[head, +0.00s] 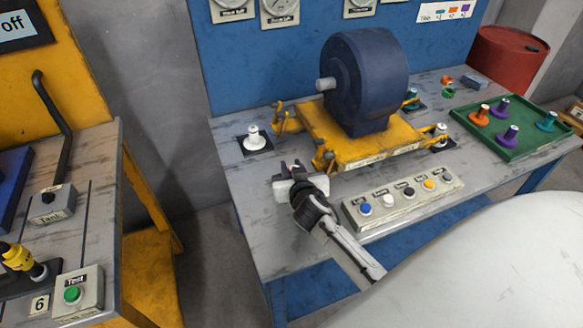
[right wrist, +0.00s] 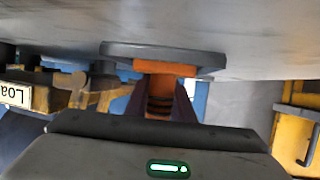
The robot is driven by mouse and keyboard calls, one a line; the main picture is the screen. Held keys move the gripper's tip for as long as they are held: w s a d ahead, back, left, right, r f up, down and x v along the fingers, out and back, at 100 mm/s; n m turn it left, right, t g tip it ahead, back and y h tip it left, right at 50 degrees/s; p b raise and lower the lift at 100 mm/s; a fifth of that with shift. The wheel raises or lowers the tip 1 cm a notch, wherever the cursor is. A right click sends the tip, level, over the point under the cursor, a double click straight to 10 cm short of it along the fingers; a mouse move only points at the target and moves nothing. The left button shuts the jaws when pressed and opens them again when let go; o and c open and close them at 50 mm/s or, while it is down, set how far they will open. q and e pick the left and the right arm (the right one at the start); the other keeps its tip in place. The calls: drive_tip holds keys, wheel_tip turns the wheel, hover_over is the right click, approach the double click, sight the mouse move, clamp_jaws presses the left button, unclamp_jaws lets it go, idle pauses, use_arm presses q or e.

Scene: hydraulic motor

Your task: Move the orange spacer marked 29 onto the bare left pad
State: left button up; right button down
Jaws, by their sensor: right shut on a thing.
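My right gripper (head: 291,168) is at the near left corner of the yellow motor base (head: 345,138), low over the bench. In the right wrist view, which looks upside down, its purple fingers (right wrist: 160,100) are shut on an orange spacer (right wrist: 166,69). The spacer's wide flange faces a dark grey pad (right wrist: 165,50) and is against it or very close; I cannot tell which. No number is readable on it. In the head view my gripper hides the held spacer and the pad under it. My left gripper is not in view.
The dark blue motor (head: 366,80) stands on the yellow base. A white post (head: 255,138) is on a dark pad to the left. The button box (head: 403,197) lies in front. A green tray (head: 522,142) at right holds several coloured spacers, with one orange among them.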

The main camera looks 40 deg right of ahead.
drive_tip(key=shift+f, duration=0.15)
drive_tip(key=c, duration=1.5)
unclamp_jaws()
drive_tip(key=shift+r, duration=0.25)
drive_tip(key=v, duration=1.2)
drive_tip(key=shift+s+f+p, duration=0.1)
drive_tip(key=shift+p, duration=0.2)
